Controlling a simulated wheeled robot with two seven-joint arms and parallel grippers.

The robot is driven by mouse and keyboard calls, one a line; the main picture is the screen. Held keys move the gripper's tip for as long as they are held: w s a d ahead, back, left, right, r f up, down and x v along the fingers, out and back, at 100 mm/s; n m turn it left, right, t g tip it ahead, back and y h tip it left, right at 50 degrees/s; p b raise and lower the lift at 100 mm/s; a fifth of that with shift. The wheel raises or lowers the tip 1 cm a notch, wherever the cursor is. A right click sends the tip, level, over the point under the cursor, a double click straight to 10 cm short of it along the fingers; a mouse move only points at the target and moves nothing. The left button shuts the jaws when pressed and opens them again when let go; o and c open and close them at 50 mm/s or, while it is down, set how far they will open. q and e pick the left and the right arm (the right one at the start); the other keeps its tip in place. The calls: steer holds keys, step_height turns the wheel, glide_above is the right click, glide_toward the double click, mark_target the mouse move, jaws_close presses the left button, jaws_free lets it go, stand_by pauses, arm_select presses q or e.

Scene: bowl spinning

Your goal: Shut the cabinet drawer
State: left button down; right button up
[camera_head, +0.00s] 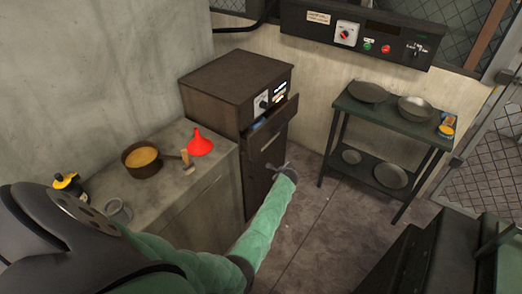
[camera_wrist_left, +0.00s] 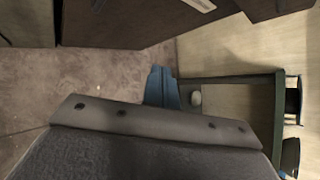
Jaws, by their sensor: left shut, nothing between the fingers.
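The brown cabinet (camera_head: 222,82) stands against the wall beyond the counter. Its upper drawer (camera_head: 270,122) is pulled out, and something lies inside that I cannot make out. My left gripper (camera_head: 277,168) is shut and empty. In the head view it appears below and slightly right of the drawer front, in front of the cabinet's lower part; a gap shows between them. In the left wrist view the shut fingers (camera_wrist_left: 161,86) point toward the floor and wall, with brown cabinet surfaces (camera_wrist_left: 110,22) along the top. My right gripper is not in view.
A concrete counter (camera_head: 205,190) at left holds a pot (camera_head: 142,160), a red funnel (camera_head: 200,143) and a hammer (camera_head: 186,163). A green table (camera_head: 395,118) with pans stands right of the cabinet. Bare floor (camera_head: 320,225) lies between.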

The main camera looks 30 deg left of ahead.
arm_select(q)
step_height(320, 180, up, 12)
steer(key=d+n+g+y+b, duration=0.1)
steer(key=d+g+y, duration=0.1)
steer(key=g+y, duration=0.6)
steer(key=b, duration=0.5)
glide_toward(255, 147)
steer(key=x, duration=0.4)
steer(key=shift+w+a+f, duration=0.1)
steer(key=shift+a+f, duration=0.2)
steer(key=shift+a, duration=0.9)
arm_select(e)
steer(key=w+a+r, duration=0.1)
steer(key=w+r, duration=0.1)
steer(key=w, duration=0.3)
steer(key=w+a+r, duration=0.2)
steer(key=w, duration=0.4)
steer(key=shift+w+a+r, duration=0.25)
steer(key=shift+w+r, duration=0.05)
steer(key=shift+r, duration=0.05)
